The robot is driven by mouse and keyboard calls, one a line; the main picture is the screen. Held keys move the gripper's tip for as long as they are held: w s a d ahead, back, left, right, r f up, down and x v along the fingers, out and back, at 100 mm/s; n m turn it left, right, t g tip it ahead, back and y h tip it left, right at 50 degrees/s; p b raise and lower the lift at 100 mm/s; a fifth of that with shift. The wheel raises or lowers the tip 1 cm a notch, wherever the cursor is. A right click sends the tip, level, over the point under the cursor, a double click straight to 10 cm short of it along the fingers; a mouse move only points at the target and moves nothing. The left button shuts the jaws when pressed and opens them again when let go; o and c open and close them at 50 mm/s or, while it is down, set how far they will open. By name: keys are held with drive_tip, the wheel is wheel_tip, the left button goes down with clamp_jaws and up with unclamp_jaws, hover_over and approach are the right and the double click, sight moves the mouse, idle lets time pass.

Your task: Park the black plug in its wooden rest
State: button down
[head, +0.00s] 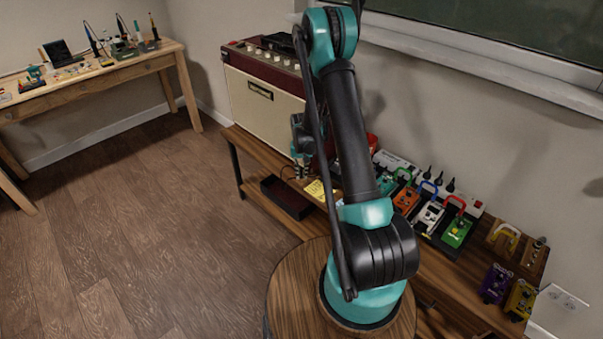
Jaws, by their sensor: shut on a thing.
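My gripper (299,174) points down in front of the cream amplifier, above the bench's left part, partly hidden behind my own arm. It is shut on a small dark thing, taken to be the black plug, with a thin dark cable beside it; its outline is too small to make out. A wooden block (535,256) with small round fittings lies at the bench's right end. I cannot tell whether it is the wooden rest. My arm hides part of the bench's middle.
The amplifier (262,103) stands at the bench's left end. Purple (495,284) and yellow pedals (521,299) stand nearer.

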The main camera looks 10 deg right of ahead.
drive_tip(key=shift+f, duration=0.15)
drive_tip(key=c, duration=1.4)
unclamp_jaws()
drive_tip(key=shift+c, duration=0.2)
drive_tip(key=shift+o, duration=0.2)
drive_tip(key=o, duration=0.4)
drive_tip(key=shift+c, duration=0.2)
drive_tip(key=shift+r, duration=3.95)
drive_tip(key=shift+r, duration=0.1)
